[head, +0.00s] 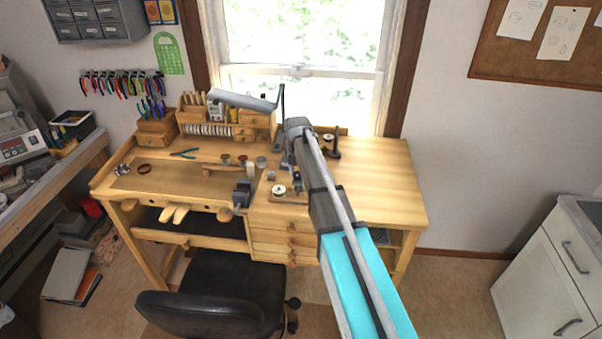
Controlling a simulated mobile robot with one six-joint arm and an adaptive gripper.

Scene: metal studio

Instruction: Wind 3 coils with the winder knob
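A small winder (297,181) stands on the right part of the wooden bench, near its front edge. A white spool (278,190) sits low at its left side. My arm reaches over the bench from the lower right, and my gripper (287,163) points down close to the winder. The gripper is small, dark and partly hidden by my arm, so I cannot tell if its fingers are open or touch the knob. The knob and any wound coils are too small to make out.
The bench (385,190) is clear on its right side. A dark stand (334,145) with a spool is behind my arm. A vise (241,194), small cups (226,159) and a lamp (243,101) are to the left. A black chair (222,293) stands in front.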

